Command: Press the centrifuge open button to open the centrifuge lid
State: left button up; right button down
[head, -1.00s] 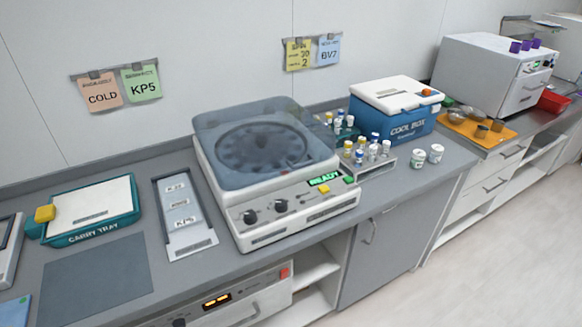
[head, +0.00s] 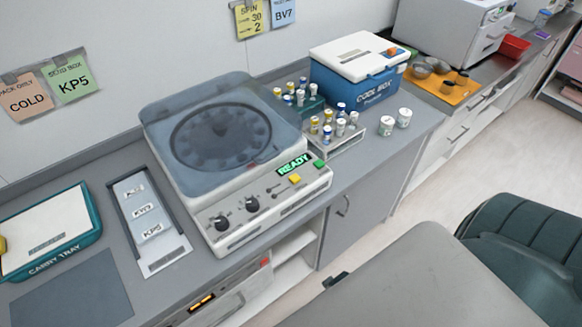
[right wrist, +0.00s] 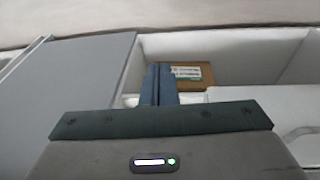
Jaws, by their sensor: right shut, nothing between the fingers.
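The centrifuge (head: 225,170) stands on the counter in the head view. Its see-through blue-grey lid (head: 165,115) is down, with the round rotor showing through it. The front panel has a lit READY display (head: 293,165), a yellow button (head: 294,179), a green button (head: 319,163) and dark knobs. The button labels are too small to read. My right gripper (right wrist: 159,74) is shut and empty in the right wrist view, in front of an open cupboard space under the counter. It is apart from the centrifuge. My left gripper is not in view.
Vial racks (head: 340,140) and a blue cool box (head: 355,85) stand right of the centrifuge. A label tray (head: 165,255) and a teal carry tray (head: 90,215) lie to its left. The wrist view shows a brown box (right wrist: 192,76) in the cupboard.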

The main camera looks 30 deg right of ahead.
jog(key=w+r+t+p, duration=0.1)
jog(key=w+r+p, duration=0.1)
jog(key=r, duration=0.9)
jog(key=w+r+t+p, duration=0.1)
jog(key=w+r+p, duration=0.15)
jog(key=r, duration=0.85)
notch_tip(320, 180, up, 24)
jog(key=m+t+y+p, duration=0.1)
jog(key=m+t+y, duration=0.15)
jog(key=y, duration=0.45)
send_over(299, 179)
jog(key=shift+r+n, duration=0.15)
jog(key=shift+n, duration=0.3)
notch_tip(299, 179, down, 7)
jog(key=b, duration=0.7)
jog(key=shift+b, duration=0.3)
jog(key=shift+f, duration=0.95)
jog(key=shift+f, duration=0.15)
jog(key=shift+f, duration=0.25)
